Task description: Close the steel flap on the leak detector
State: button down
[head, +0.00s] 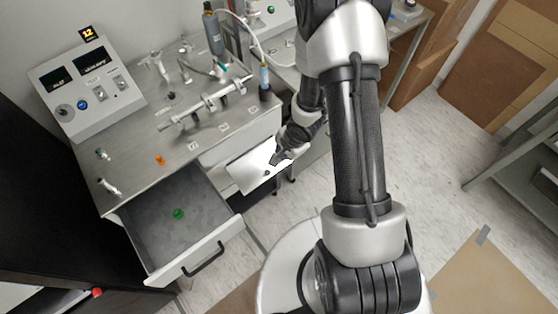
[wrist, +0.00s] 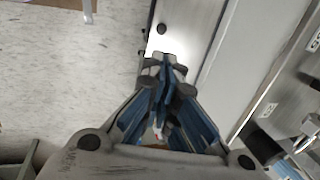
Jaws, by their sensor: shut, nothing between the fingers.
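The steel flap (head: 245,176) is a bright, shiny panel with a small dark knob (head: 266,173). It sticks out from the white front (head: 245,139) below the bench top, so it stands open. My gripper (head: 276,160) is shut and empty at the flap's right end, close to the knob. In the wrist view, the shut fingertips (wrist: 165,65) overlap the flap (wrist: 188,25), with its knob (wrist: 161,28) just beyond them. I cannot tell whether they touch it. The flap's hinge side and the detector's inside are not clearly visible.
An open drawer (head: 150,229) holding a green piece (head: 178,213) juts out left of the flap. The steel bench (head: 180,147) above carries a control box (head: 87,88), pipe fittings (head: 205,104) and small parts. Free floor (head: 430,160) lies to the right.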

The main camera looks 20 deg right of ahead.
jog(key=b, duration=0.9)
send_over(273, 174)
notch_tip(273, 174, down, 14)
jog(key=shift+r, duration=0.15)
